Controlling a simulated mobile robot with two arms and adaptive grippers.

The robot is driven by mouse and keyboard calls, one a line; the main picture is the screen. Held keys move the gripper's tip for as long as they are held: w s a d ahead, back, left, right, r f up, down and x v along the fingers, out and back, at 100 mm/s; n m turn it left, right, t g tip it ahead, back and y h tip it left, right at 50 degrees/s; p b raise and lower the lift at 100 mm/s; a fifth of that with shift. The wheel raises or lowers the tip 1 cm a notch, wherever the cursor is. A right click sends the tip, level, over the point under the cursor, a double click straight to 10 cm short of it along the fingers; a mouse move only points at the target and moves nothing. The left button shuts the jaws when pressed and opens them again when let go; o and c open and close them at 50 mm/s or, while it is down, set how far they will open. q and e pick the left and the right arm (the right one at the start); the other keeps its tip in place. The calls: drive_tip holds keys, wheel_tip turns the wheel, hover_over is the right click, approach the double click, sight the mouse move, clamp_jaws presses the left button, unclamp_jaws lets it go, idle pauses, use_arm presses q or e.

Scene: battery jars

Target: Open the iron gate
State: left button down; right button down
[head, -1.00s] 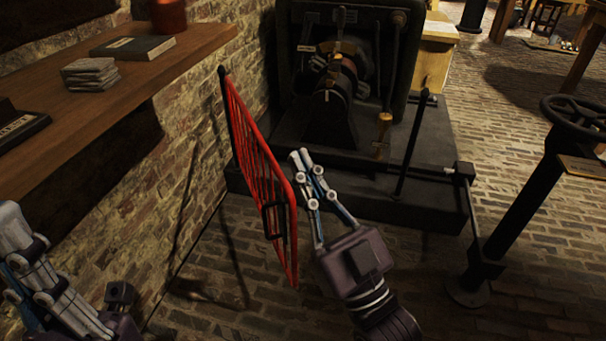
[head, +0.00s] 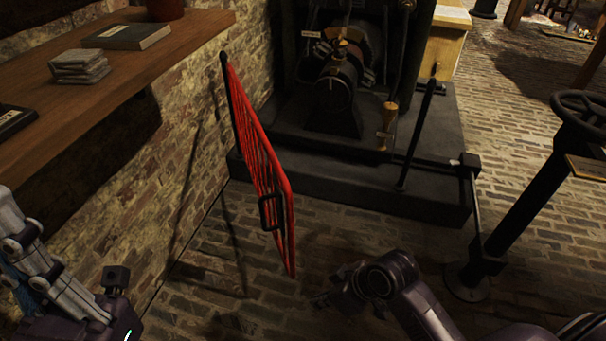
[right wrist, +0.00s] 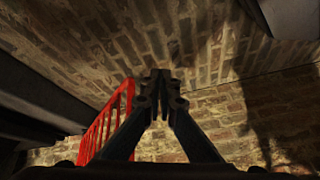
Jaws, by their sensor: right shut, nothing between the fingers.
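The red iron gate (head: 262,165) hangs from a dark post (head: 224,80) beside the brick wall and stands angled out from the wall, seen nearly edge-on. Its black handle (head: 268,211) is on the near part of the gate. My right gripper (head: 335,298) is low, just right of the gate's near end, apart from it and partly hidden by my wrist. In the right wrist view its fingers (right wrist: 160,85) are shut and empty, with the red gate (right wrist: 105,122) to their left. My left gripper (head: 35,255) is at the lower left, cut by the picture edge; its fingertips are unclear.
A dark machine on a plinth (head: 340,180) stands behind the gate. A post with a handwheel (head: 530,185) stands at right. Brick floor is clear between.

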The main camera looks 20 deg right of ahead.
drive_tip(key=w+d+r+n+g+y, duration=0.1)
drive_tip(key=w+d+r+n+y, duration=0.35)
drive_tip(key=r, duration=0.55)
drive_tip(key=w+d+r+n+g+y, duration=0.1)
drive_tip(key=w+d+r+n+y, duration=0.3)
drive_tip(key=r, duration=0.5)
drive_tip(key=w+d+r+n+g+y, duration=0.1)
drive_tip(key=w+d+r+n+y, duration=0.15)
drive_tip(key=w+d+r, duration=0.55)
drive_tip(key=s+a+b, duration=0.1)
drive_tip(key=a+b, duration=0.1)
drive_tip(key=a, duration=1.4)
drive_tip(key=shift+s+y, duration=0.3)
drive_tip(key=shift+s, duration=0.05)
